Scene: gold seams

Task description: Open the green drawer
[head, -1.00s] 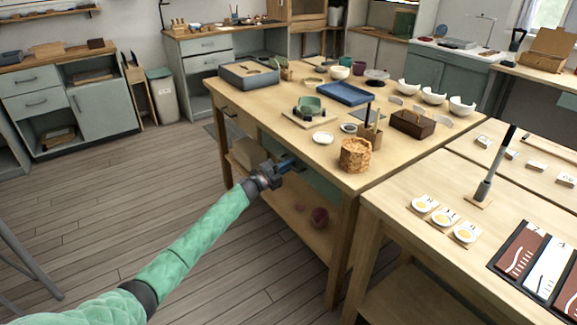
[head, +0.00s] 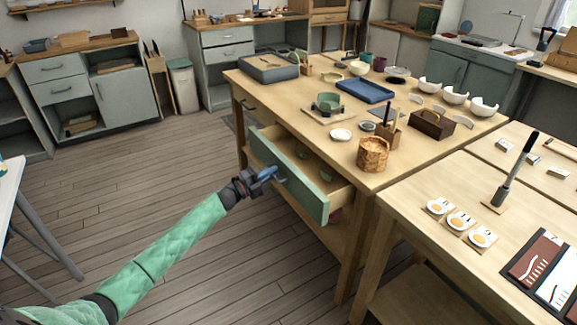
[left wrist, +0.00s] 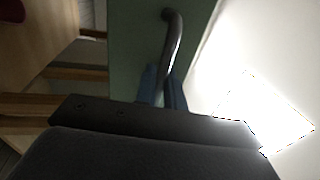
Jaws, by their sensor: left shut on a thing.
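The green drawer (head: 302,188) under the wooden work table is pulled out, and its open inside shows in the head view. Small greenish things lie in it, too small to make out. My left gripper (head: 276,173) is at the middle of the drawer front, shut on the drawer's handle. In the left wrist view the green front (left wrist: 135,50) stands upright and the curved metal handle (left wrist: 172,45) runs down between the blue fingers of my left gripper (left wrist: 162,88). My right gripper is not in view.
The wooden table (head: 330,75) carries a blue tray (head: 365,92), a wicker basket (head: 373,155), a dark wooden box (head: 432,124) and several white bowls. A second table (head: 400,205) stands to the right. The floor (head: 150,180) left of the drawer is clear.

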